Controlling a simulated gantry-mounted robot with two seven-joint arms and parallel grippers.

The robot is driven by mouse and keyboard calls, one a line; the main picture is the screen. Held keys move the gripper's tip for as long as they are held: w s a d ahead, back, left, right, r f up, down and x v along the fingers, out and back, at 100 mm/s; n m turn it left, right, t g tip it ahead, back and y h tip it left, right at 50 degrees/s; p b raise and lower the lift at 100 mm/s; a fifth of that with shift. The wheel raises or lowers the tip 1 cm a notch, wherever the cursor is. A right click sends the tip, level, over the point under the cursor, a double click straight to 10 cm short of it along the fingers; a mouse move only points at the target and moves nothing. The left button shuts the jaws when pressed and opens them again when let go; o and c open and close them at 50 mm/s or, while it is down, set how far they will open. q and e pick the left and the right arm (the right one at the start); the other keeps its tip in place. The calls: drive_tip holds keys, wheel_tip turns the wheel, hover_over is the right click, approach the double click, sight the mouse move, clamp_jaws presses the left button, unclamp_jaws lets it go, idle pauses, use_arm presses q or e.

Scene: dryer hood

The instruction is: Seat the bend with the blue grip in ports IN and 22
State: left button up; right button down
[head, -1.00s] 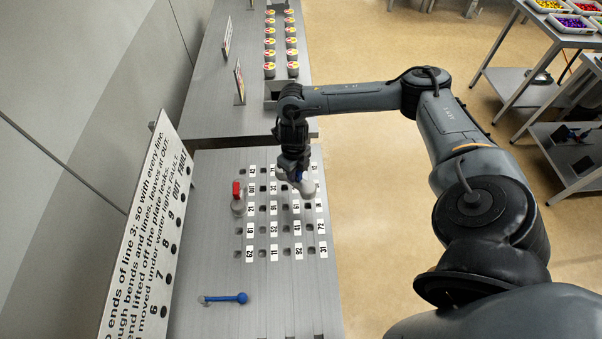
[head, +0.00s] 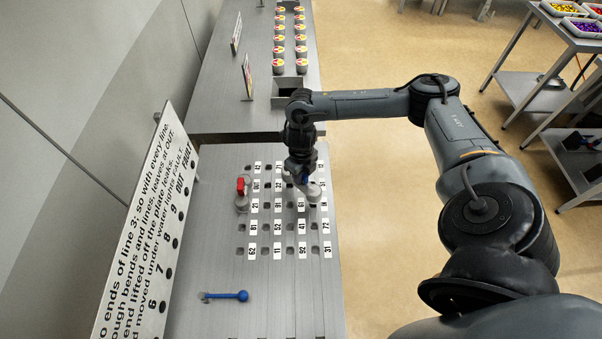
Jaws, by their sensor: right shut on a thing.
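My right gripper (head: 303,181) is above the far right part of the grey port plate (head: 225,220). It is shut on a light grey bend (head: 314,193), with a bit of blue showing at the fingers. The bend's lower ends are over or at the plate; I cannot tell whether they touch it. The gripper and bend hide several ports and labels there, and I cannot make out IN. My left gripper is not in view.
A grey piece with a red top (head: 241,187) stands at the plate's left column. A lettered board (head: 150,235) stands along the left.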

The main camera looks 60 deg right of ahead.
drive_tip(key=shift+f+b, duration=0.6)
drive_tip(key=shift+f, duration=0.55)
idle(0.4)
idle(0.9)
drive_tip(key=shift+f, duration=0.3)
drive_tip(key=shift+f+b, duration=0.7)
drive_tip(key=shift+f, duration=0.25)
drive_tip(key=c, duration=0.8)
unclamp_jaws()
drive_tip(key=shift+c, duration=0.2)
